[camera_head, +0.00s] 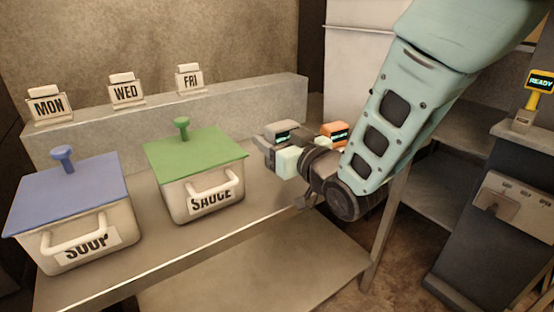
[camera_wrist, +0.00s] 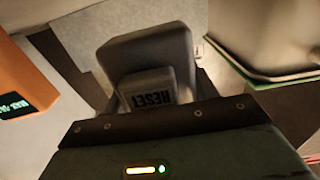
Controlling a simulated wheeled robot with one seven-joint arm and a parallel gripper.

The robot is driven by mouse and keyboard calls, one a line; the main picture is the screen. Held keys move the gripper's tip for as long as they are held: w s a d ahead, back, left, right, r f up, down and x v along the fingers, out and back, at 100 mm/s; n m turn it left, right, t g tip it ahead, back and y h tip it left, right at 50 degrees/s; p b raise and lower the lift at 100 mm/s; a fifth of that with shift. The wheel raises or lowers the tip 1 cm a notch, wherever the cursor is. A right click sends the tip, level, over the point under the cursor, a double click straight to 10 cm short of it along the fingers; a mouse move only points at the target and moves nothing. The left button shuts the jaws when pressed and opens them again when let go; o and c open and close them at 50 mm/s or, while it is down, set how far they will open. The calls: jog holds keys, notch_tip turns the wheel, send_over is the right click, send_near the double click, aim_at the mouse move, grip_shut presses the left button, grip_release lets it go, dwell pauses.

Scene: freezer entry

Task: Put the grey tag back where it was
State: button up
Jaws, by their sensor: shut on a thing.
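The grey tag (camera_head: 283,128) has a dark screen on its face and sits at the end of my arm in the head view. It also shows in the wrist view (camera_wrist: 150,52) as a grey block with the word RESET on its near part. My gripper (camera_head: 268,146) is shut on it, just right of the green-lidded SAUCE box. Whether the tag touches the counter is not clear. An orange tag (camera_head: 335,133) with a lit screen stands behind my gripper, and its orange side also shows at the left of the wrist view (camera_wrist: 22,72).
The SAUCE box (camera_head: 204,196) and the blue-lidded SOUP box (camera_head: 76,240) stand on the counter (camera_head: 160,250). MON (camera_head: 48,106), WED (camera_head: 126,92) and FRI (camera_head: 189,80) tags stand on the ledge behind. A yellow READY reader (camera_head: 540,85) is at the far right.

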jog(key=shift+f, duration=2.05)
jog(key=shift+f+b, duration=0.15)
jog(key=shift+b, duration=0.15)
jog(key=o, duration=1.1)
jog(key=shift+r, duration=0.2)
